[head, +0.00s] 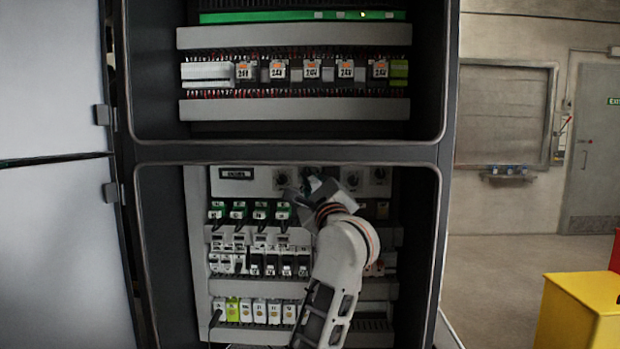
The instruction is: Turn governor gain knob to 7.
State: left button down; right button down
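A row of dark round knobs sits on a light panel (258,187) at the top of the lower cabinet bay. One knob (281,179) shows left of my gripper, and two more (352,179) show to its right. The labels and dial numbers are too small to read, so I cannot tell which is the governor gain knob. My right gripper is out of view.
Below the panel are green-topped terminals (238,211), breakers (255,263) and grey ducts (262,288). The cabinet frame (290,152) borders the bay above. An open cabinet door (60,240) stands at left. A yellow box (578,312) stands on the floor at right.

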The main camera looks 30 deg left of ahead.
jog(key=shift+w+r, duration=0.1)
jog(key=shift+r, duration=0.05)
